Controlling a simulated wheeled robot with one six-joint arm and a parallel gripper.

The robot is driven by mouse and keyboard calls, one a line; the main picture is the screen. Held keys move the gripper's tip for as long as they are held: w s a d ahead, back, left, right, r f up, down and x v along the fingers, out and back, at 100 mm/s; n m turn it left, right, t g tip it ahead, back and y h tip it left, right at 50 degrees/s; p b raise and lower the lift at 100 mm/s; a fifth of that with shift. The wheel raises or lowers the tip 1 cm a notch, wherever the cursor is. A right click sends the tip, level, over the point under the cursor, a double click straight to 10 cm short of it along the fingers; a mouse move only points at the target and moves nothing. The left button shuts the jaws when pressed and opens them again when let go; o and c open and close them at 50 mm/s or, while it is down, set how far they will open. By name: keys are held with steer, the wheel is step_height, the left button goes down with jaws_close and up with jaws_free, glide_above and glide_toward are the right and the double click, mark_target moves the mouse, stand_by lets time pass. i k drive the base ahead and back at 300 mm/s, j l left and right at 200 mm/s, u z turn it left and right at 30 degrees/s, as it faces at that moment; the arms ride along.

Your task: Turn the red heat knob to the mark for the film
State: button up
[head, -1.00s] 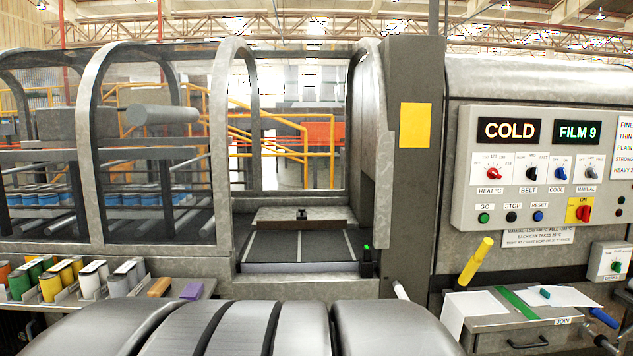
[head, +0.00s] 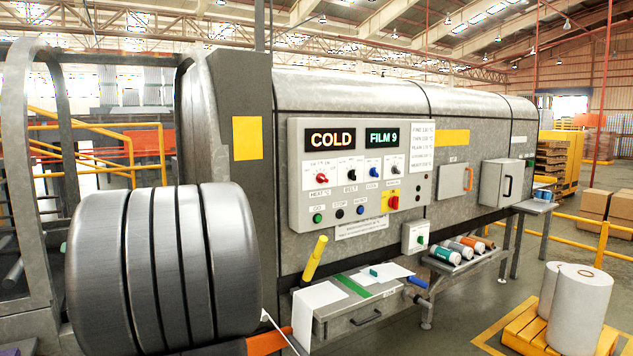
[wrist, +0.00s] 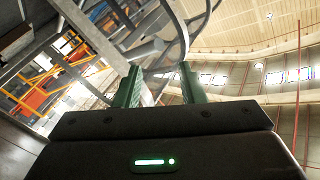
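The red heat knob (head: 322,178) is on the grey control panel (head: 297,210), at the left end of a row of small knobs, above the label HEAT °C. Its pointer setting is too small to read. The left display (head: 330,138) reads COLD and the right display (head: 384,137) reads FILM 9. A white chart (head: 422,147) on the right of the panel lists film names with temperatures, too small to read surely. My gripper (wrist: 158,82) shows in the wrist view with two green fingers apart and nothing between them. It is well away from the panel, pointing up toward frames and roof.
Below the panel are a yellow handle (head: 315,258), a bench (head: 355,315) with white sheets, and a small box with a green knob (head: 416,238). Film rolls (head: 459,248) lie on a rack to the right. White rolls (head: 577,310) stand on a pallet. Floor to the right is partly clear.

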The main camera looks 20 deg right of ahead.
mark_target(320, 178)
steer(key=i+l+z, duration=0.1)
steer(key=z, duration=0.3)
steer(key=i+z, duration=0.5)
steer(key=z, duration=0.3)
steer(key=i+j+z, duration=0.1)
steer(key=z, duration=0.3)
steer(key=i+j, duration=0.3)
steer(key=i, duration=0.15)
steer(key=i+j+z, duration=0.15)
steer(key=i+j, duration=0.15)
steer(key=i, duration=0.1)
